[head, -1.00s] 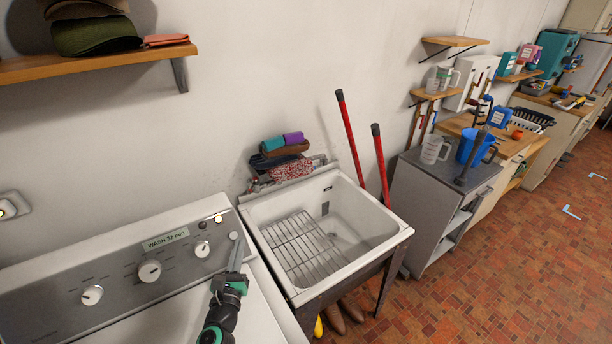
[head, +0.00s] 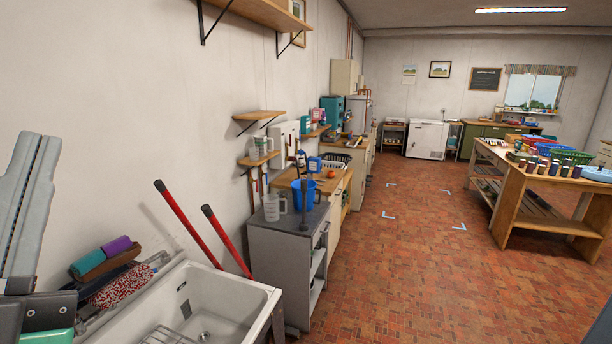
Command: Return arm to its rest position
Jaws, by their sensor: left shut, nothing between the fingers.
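My left gripper (head: 20,205) shows large at the left edge of the head view, pointing up, its two grey fingers together and nothing between them. It is raised near the camera, in front of the wall and left of the utility tub (head: 255,296). The white tub shows at the bottom, with part of a wire rack (head: 165,336) in it. My right gripper is not in the view.
Two red handles (head: 190,224) lean by the wall behind the tub. A grey cabinet (head: 285,245) with a clear jug and a blue pitcher (head: 305,194) stands to its right. A wooden workbench (head: 545,205) stands at right. The tiled floor (head: 400,275) between is open.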

